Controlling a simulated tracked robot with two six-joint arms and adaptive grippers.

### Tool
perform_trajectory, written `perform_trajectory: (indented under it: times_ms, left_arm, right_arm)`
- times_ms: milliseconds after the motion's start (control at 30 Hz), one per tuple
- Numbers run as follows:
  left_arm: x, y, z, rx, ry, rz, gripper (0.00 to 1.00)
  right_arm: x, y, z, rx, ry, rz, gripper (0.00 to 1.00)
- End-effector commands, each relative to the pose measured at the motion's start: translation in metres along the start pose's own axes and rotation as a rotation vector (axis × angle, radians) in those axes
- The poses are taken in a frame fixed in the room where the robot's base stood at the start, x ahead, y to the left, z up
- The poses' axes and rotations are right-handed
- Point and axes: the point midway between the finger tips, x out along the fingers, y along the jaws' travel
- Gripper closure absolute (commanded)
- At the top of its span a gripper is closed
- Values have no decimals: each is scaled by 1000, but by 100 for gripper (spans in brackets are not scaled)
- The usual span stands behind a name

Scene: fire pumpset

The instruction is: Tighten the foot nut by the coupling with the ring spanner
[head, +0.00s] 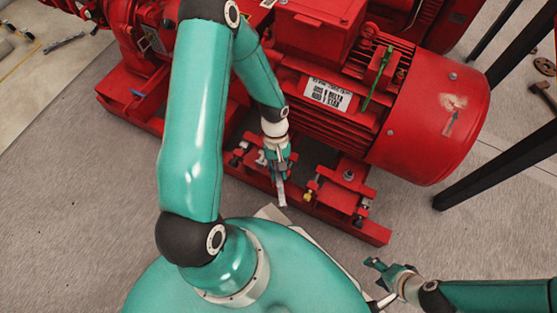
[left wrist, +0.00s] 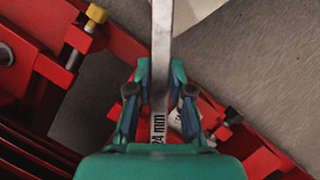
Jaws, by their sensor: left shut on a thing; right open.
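A steel spanner (left wrist: 161,45) marked "24 mm" is clamped between the fingers of my left gripper (left wrist: 160,105) in the left wrist view. In the head view my left gripper (head: 277,160) is over the red base frame beside the motor, and a short flat length of the spanner (head: 281,195) sticks out towards me. The spanner's other end is hidden by the gripper, so I cannot tell whether it touches a nut. The foot nut by the coupling is not clearly visible. My right gripper (head: 384,272) is open and empty at the lower right, apart from the frame.
The red motor (head: 425,115) stands on the red base frame (head: 340,221). Another motor foot nut (head: 349,174) and a yellow-headed bolt (head: 309,192) are right of my left gripper. Black legs (head: 500,170) stand at the right. Grey floor is clear in front.

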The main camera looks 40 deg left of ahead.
Motion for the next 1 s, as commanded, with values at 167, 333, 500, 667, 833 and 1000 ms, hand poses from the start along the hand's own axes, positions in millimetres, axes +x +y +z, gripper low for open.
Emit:
perform_trajectory:
  times_ms: [167,333,500,667,833,1000]
  left_arm:
    - [-11,0,4,0,0,0,100]
    - [-19,0,7,-1,1,1,100]
    - [-26,0,10,-1,1,1,100]
    - [-30,0,12,-2,1,1,100]
    - [-29,0,12,-2,0,0,100]
    - [-29,0,12,-1,0,0,100]
  right_arm:
    - [-8,-3,0,0,0,0,42]
    - [-14,-5,0,0,0,0,42]
    - [-20,-7,0,0,0,0,42]
    - [-22,-8,0,0,0,0,42]
    - [-22,-8,0,0,0,0,42]
    - [-22,-8,0,0,0,0,42]
